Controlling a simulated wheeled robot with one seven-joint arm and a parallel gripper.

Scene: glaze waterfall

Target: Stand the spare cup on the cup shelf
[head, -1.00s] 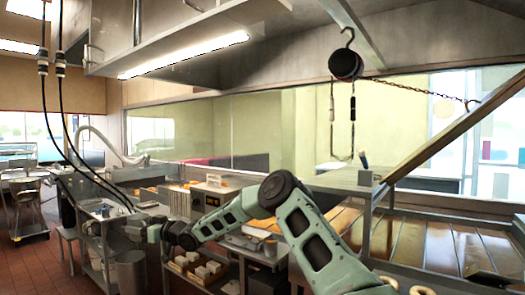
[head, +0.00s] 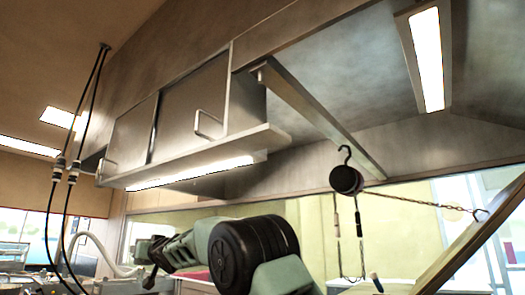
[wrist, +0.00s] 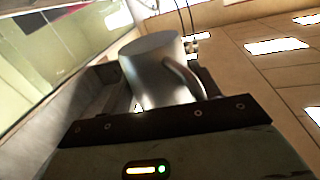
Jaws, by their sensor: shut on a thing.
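A grey metal cup (wrist: 152,65) with a curved handle on its right fills the middle of the wrist view. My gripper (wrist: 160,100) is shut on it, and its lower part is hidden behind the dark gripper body. In the head view my gripper (head: 150,262) is at the end of my arm, at lower left, small and partly hidden; I cannot make out the cup there. A long metal shelf (head: 215,158) runs under the wall cabinets, above and to the right of my gripper. I cannot tell whether this is the cup shelf.
Closed metal cabinets (head: 190,105) with handles stand above the shelf. A dark round pulley (head: 346,179) with a hook and chain hangs right of my arm. Black cables (head: 75,165) hang at the left. A pale hose (head: 85,240) curves near my gripper. The space just below the shelf looks open.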

